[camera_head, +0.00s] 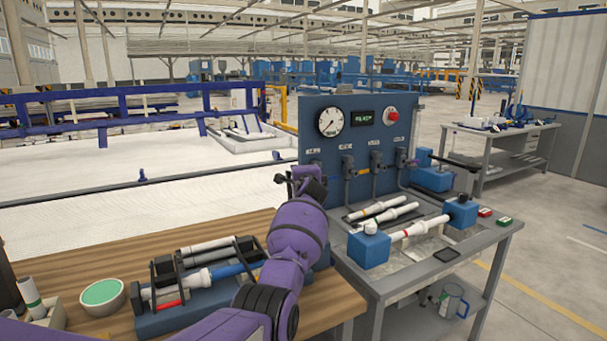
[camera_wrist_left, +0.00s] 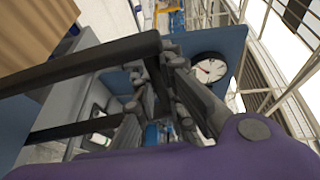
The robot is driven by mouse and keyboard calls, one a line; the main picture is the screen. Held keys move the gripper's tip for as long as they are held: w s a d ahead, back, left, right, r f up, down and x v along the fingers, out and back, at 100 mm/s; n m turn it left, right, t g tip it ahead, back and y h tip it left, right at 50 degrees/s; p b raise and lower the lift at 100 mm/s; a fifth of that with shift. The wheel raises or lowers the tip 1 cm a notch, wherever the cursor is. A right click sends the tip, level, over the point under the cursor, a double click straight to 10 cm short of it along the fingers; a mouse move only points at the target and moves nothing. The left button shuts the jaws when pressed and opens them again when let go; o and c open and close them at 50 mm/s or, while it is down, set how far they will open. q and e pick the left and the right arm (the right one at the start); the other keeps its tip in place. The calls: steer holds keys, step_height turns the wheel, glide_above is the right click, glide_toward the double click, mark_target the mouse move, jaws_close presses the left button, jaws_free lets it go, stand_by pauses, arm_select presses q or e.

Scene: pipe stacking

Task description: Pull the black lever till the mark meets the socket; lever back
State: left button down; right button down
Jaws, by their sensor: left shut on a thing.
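My left gripper (camera_head: 306,180) is raised in front of the panel's lower left side, right of and above the blue-based fixture (camera_head: 200,312). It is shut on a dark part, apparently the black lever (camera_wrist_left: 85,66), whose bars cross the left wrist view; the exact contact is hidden. In that view the gripper fingers (camera_wrist_left: 182,100) show in the middle. The fixture on the wooden table carries black uprights and a white pipe (camera_head: 188,284) with a blue section (camera_head: 228,271). My purple arm covers its right end, so mark and socket cannot be told clearly. My right gripper is not in view.
A blue panel (camera_head: 322,99) with a gauge (camera_head: 331,122) and valves stands behind. The grey table (camera_head: 440,251) at right holds blue blocks with a white pipe. A green-filled bowl (camera_head: 103,294) and upright tubes stand left of the fixture.

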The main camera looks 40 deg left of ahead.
arm_select(q)
steer(key=shift+r, duration=0.15)
steer(key=c, duration=2)
jaws_free()
steer(key=shift+a, duration=0.1)
steer(key=shift+o, duration=0.9)
steer(key=shift+w, duration=0.1)
steer(key=f+v, duration=0.1)
steer(key=v, duration=1.1)
steer(key=shift+r, duration=0.25)
